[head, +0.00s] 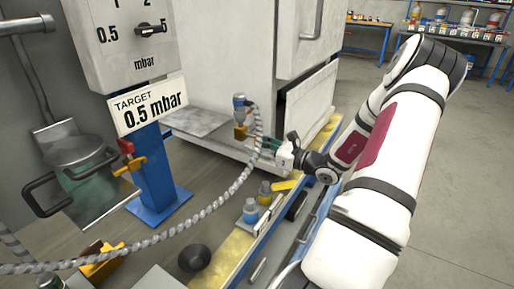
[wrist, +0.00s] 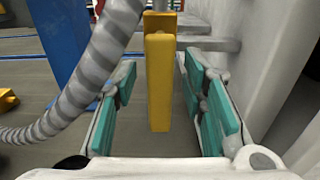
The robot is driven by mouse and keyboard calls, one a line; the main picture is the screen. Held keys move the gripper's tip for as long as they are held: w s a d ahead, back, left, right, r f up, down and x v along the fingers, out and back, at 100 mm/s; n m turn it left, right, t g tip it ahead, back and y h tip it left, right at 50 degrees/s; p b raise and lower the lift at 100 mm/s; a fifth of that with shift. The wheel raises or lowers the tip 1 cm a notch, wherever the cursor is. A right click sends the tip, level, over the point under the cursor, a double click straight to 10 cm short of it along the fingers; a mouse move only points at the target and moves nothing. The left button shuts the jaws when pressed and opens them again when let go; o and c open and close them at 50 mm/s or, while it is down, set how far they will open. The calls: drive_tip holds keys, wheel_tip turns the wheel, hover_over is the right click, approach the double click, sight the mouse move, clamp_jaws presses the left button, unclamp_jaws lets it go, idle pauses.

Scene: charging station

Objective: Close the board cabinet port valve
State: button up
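The port valve has a yellow handle (head: 241,132) below a grey-blue fitting (head: 239,106), beside the large pale cabinet (head: 235,60). In the wrist view the yellow handle (wrist: 159,85) hangs upright, as a long bar in the middle. My gripper (head: 267,145) is close to the right of the valve in the head view. In the wrist view my gripper (wrist: 158,75) is open, with one green-padded finger on each side of the handle. Gaps show on both sides, so neither pad appears to touch it. How deep the handle sits between the fingers is hard to tell.
A grey ribbed hose (head: 205,213) runs beside the valve; it passes close by the left finger in the wrist view (wrist: 100,60). A blue post (head: 153,165) carries a red-and-yellow valve (head: 129,157). A sign (head: 149,105) reads "TARGET 0.5 mbar". Small blue and yellow fittings (head: 251,208) stand below my gripper.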

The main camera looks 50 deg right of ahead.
drive_tip(key=shift+w, duration=0.1)
clamp_jaws()
